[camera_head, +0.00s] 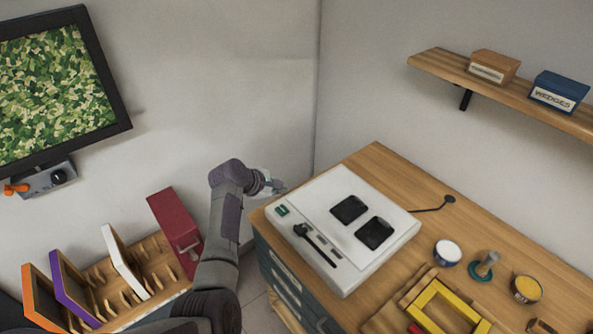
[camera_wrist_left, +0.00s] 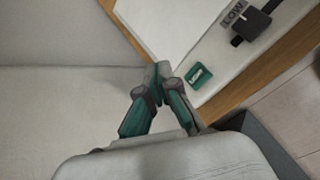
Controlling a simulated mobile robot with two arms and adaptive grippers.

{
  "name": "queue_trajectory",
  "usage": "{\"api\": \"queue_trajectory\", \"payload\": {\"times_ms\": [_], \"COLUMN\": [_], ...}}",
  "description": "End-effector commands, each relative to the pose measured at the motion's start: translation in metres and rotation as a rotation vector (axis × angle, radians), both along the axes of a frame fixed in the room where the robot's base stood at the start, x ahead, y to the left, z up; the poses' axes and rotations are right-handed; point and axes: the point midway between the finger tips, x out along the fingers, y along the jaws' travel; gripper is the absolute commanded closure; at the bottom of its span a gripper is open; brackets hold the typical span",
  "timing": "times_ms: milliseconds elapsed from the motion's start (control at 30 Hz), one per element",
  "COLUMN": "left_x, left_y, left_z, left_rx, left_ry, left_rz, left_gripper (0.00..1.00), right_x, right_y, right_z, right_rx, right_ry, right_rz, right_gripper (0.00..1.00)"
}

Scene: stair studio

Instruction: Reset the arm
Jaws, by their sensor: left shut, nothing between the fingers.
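My left arm reaches up from the bottom of the head view, and its gripper (camera_head: 278,187) hangs beside the far left corner of the wooden workbench (camera_head: 377,158). In the left wrist view the same gripper (camera_wrist_left: 161,72) has its green-padded fingers together at the tips, with nothing between them. Beyond the fingertips in that view are the bench edge and a white panel (camera_wrist_left: 165,25) with a green switch (camera_wrist_left: 199,76). My right gripper is in neither view.
The white device (camera_head: 340,195) with two black pads and a black lever covers the bench's left end. A cup, a green-based stamp, a yellow tin and a yellow frame (camera_head: 445,300) stand right of it. A wooden rack with panels and a red box (camera_head: 175,222) are at left.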

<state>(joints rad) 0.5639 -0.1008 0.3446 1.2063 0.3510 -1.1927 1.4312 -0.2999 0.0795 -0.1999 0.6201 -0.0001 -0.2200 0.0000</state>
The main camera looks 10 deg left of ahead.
Motion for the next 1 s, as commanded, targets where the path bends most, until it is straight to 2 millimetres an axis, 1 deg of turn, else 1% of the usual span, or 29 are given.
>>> {"api": "queue_trajectory", "payload": {"times_ms": [100, 167, 267, 367, 400, 433, 467, 500, 600, 700, 800, 900, 1000], "left_x": [0.000, -0.005, -0.029, -0.080, -0.106, -0.127, -0.148, -0.176, -0.235, -0.279, -0.314, -0.344, -0.369], "left_y": [0.000, 0.003, 0.014, 0.030, 0.035, 0.038, 0.040, 0.040, 0.037, 0.031, 0.026, 0.020, 0.015], "left_z": [0.000, -0.004, -0.020, -0.044, -0.052, -0.058, -0.062, -0.066, -0.066, -0.062, -0.055, -0.047, -0.039], "left_rx": [0.003, 0.023, 0.132, 0.346, 0.447, 0.525, 0.600, 0.693, 0.868, 0.976, 1.049, 1.101, 1.138], "left_ry": [-0.001, -0.001, -0.010, -0.020, -0.026, -0.028, -0.031, -0.036, -0.050, -0.067, -0.085, -0.106, -0.127], "left_rz": [-0.002, -0.012, -0.079, -0.241, -0.331, -0.407, -0.490, -0.602, -0.850, -1.044, -1.200, -1.332, -1.444], "left_gripper": [1.00, 1.00, 1.00, 1.00, 1.00, 1.00, 1.00, 1.00, 1.00, 1.00, 1.00, 1.00, 1.00], "right_x": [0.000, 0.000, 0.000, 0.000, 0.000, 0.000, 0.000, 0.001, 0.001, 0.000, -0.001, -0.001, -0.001], "right_y": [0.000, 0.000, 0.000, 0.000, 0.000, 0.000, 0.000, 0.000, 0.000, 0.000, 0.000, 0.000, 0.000], "right_z": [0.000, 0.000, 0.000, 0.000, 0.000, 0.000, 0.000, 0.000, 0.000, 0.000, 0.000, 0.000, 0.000], "right_rx": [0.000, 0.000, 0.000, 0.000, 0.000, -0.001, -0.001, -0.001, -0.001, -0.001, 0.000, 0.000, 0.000], "right_ry": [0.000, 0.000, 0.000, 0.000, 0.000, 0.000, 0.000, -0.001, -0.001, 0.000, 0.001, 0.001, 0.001], "right_rz": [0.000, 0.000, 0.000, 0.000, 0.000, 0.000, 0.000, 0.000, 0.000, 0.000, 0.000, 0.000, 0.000], "right_gripper": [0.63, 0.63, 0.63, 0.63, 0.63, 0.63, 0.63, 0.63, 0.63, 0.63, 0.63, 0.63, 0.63]}}
